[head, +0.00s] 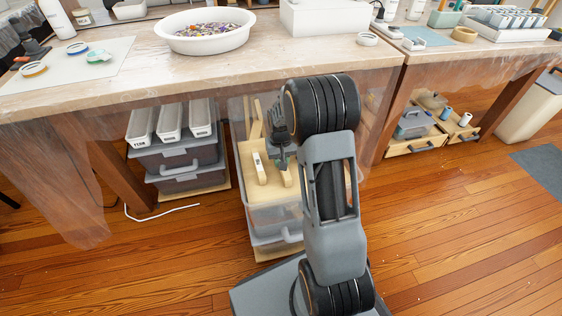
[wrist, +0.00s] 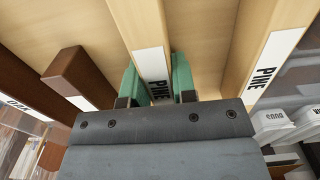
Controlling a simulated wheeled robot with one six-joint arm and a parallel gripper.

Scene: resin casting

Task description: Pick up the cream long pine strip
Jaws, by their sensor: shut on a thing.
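In the wrist view, a cream strip (wrist: 153,30) with a white label reading PINE stands between the two green fingertips. My gripper (wrist: 158,84) is shut on this strip, one finger on each side near its labelled end. A second cream strip (wrist: 262,50), also labelled PINE, is to the right, apart from the fingers. Cream strips show there, one with a label (head: 258,168) left of the gripper. My arm hides part of the bin, and the strips' full lengths are hidden.
Dark brown strips (wrist: 82,75) are left of the held strip. A tall cream piece (head: 254,120) rises at the bin's back left. The tabletop (head: 130,75) overhangs the bin. Stacked grey boxes (head: 185,170) stand to the left. The wooden floor (head: 450,225) at right is clear.

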